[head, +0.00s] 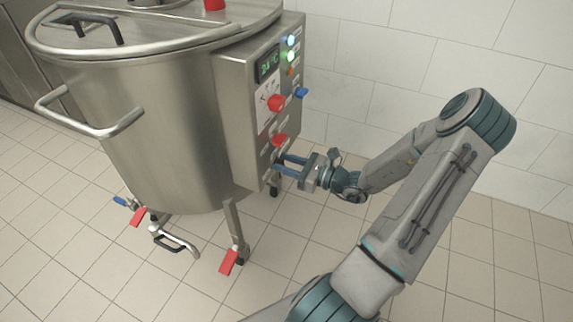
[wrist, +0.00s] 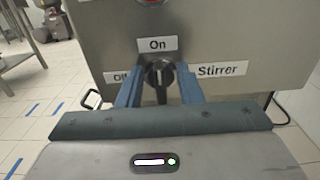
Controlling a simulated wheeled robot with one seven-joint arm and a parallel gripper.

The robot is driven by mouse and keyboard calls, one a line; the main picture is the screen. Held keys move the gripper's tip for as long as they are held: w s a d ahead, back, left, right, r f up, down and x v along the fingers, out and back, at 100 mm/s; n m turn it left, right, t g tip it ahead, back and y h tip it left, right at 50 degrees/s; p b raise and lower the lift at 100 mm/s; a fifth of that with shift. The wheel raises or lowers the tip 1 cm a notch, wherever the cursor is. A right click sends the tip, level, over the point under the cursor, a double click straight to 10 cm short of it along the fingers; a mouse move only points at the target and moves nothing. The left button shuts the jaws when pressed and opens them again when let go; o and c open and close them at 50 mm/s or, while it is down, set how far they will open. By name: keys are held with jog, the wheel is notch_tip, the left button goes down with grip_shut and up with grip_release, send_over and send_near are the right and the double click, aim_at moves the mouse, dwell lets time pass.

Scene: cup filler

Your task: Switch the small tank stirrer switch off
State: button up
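The stirrer switch (wrist: 158,74) is a black rotary knob on the steel control panel, seen in the wrist view. Its grip bar stands about upright, in line with the "On" label (wrist: 157,44) above it. The "Off" label (wrist: 120,78) at its left is partly hidden by a finger. The "Stirrer" label (wrist: 217,70) is at its right. My gripper (wrist: 160,86) is open, one finger on each side of the knob with gaps visible. In the head view my gripper (head: 280,165) is at the panel's lower part; the knob cannot be made out there.
The steel tank (head: 165,130) stands left of the panel (head: 240,110). A red knob (head: 279,140) sits just above my gripper, with another red knob (head: 276,103) and lit lamps (head: 291,41) higher up. The tiled floor (head: 450,260) at right is clear.

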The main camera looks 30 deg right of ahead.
grip_shut()
